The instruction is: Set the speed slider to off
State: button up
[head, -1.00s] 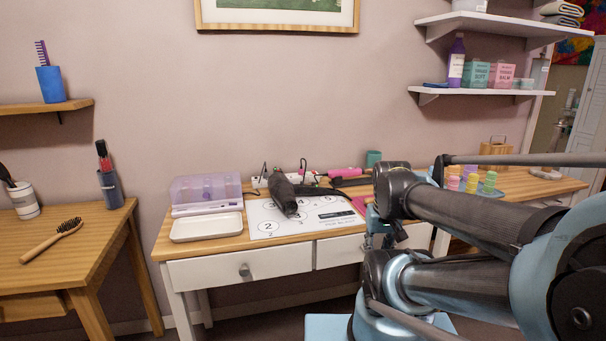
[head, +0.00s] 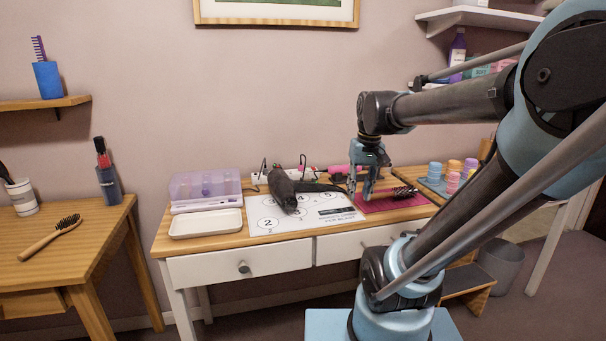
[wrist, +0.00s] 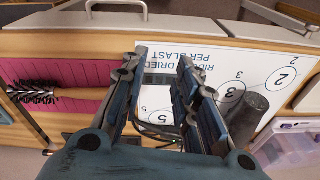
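A dark hair dryer (head: 284,190) lies on the white numbered sheet (head: 265,224) in the head view. Part of its dark body (wrist: 246,118) shows at the right in the wrist view. I cannot make out the speed slider or its setting in either view. My gripper (head: 361,196) points down near the border of the white sheet and the pink mat, to the right of the dryer. In the wrist view my gripper (wrist: 163,55) has its two fingers apart, with nothing held between them.
A round brush (head: 404,191) lies on the pink mat (head: 385,204). A lilac case (head: 205,188) and a white tray (head: 206,224) stand left of the sheet. Cords and a power strip run behind the dryer. Colored jars (head: 453,170) stand at the right.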

jog(key=w+a+r+n+g, duration=0.1)
jog(key=w+a+r, duration=0.2)
jog(key=w+r, duration=0.25)
jog(key=w+a+r, duration=0.4)
jog(key=w, duration=0.2)
jog(key=y, duration=0.1)
send_near(301, 179)
jog(key=shift+n+g, duration=0.4)
jog(key=f, duration=0.5)
jog(key=w+a+f, duration=0.1)
jog(key=f, duration=0.1)
jog(key=shift+f, duration=0.35)
grip_shut()
